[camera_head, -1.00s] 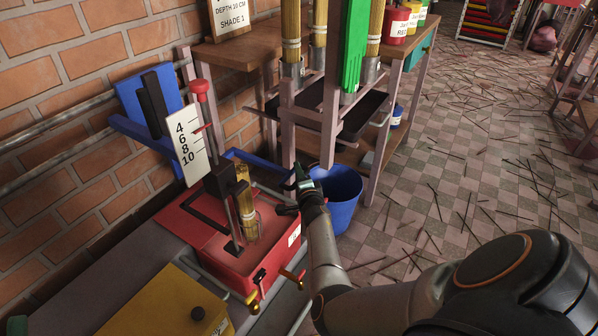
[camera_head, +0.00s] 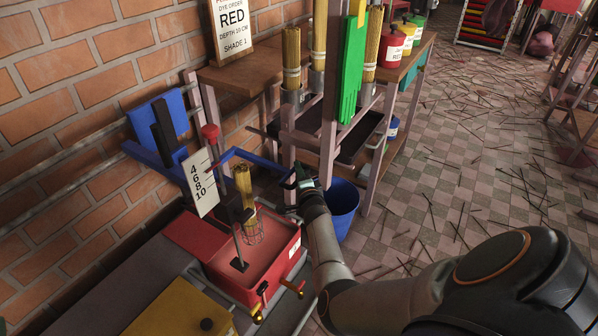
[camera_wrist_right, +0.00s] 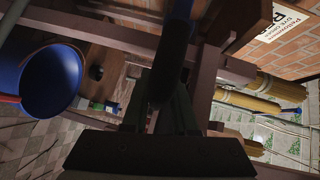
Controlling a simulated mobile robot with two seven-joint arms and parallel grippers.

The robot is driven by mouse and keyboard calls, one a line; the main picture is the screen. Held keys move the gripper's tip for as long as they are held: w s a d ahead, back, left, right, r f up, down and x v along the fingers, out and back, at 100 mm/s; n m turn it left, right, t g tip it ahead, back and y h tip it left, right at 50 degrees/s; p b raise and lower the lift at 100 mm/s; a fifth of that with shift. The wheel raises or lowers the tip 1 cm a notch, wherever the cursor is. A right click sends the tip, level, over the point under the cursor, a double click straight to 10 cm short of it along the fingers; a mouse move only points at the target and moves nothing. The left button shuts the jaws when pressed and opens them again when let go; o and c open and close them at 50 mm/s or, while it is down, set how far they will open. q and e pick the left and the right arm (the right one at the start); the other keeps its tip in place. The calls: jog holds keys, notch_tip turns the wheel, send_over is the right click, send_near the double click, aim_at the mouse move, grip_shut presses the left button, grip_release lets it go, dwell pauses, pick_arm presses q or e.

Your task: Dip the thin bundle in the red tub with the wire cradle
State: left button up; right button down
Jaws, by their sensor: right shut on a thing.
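The red tub (camera_head: 222,283) stands on the bench by the brick wall, with reddish liquid inside. The wire cradle (camera_head: 254,236) hangs over the tub around the foot of a thin straw-coloured bundle (camera_head: 243,184), which is upright. Whether its foot touches the liquid is hard to tell. A blue lever (camera_head: 262,165) runs from the post by the white depth scale (camera_head: 200,182) to my right gripper (camera_head: 300,182). My right gripper is shut on the lever's end, seen dark in the wrist view. My left gripper is out of view.
A yellow tub (camera_head: 180,312) stands in front of the red one. A blue bucket (camera_head: 343,212) is on the floor right of my right gripper. The wooden stand (camera_head: 262,80) behind holds several bundles and a green glove (camera_head: 352,75). A sign (camera_head: 236,22) reads red, depth 10 cm.

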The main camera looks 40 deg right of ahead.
jog(key=shift+s+d+r, duration=0.1)
jog(key=shift+d+r, duration=0.05)
jog(key=shift+r, duration=0.3)
jog(key=c, duration=0.8)
grip_release()
jog(key=shift+p, duration=0.3)
